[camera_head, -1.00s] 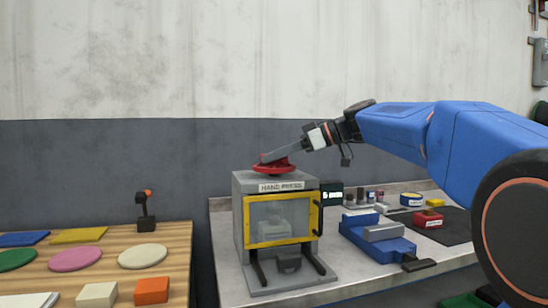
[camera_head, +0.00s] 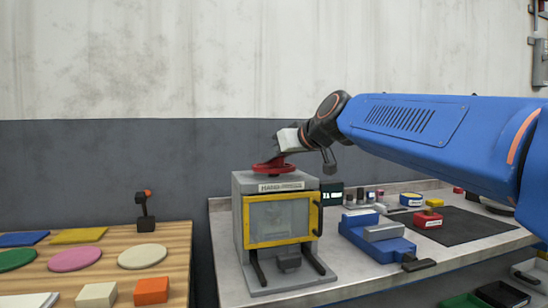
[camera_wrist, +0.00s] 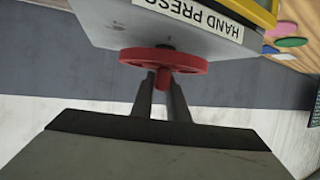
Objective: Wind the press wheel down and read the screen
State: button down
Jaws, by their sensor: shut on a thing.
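The hand press (camera_head: 244,185) is a grey box on the workbench with a yellow-framed clear window (camera_head: 282,243) and a "HAND PRESS" label. Its red press wheel (camera_head: 272,168) lies flat on top; it also shows in the wrist view (camera_wrist: 140,56). My gripper (camera_head: 281,157) reaches down onto the wheel from above. In the wrist view its two fingers (camera_wrist: 164,78) are shut on the wheel's red knob. A small dark screen (camera_head: 332,195) with pale marks stands behind the press at right; its reading is too small to make out.
A wooden table (camera_head: 180,255) with coloured discs and blocks is at left. A gap separates table and bench.

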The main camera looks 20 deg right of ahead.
jog(key=shift+a+m+t+h, duration=0.1)
jog(key=shift+m+t+h, duration=0.3)
jog(key=shift+m+h, duration=2.8)
jog(key=shift+h, duration=0.5)
jog(key=m+g+h, duration=0.2)
jog(key=m+h, duration=0.1)
jog(key=m+g+h, duration=0.2)
jog(key=m+h, duration=0.1)
jog(key=shift+w, duration=0.1)
jog(key=m+g+h, duration=0.2)
jog(key=m+g, duration=0.1)
jog(key=m+g+h, duration=0.2)
jog(key=m+g, duration=0.1)
jog(key=shift+f+m+g, duration=0.1)
jog(key=shift+m+g, duration=0.2)
jog(key=c, duration=1.7)
grip_release()
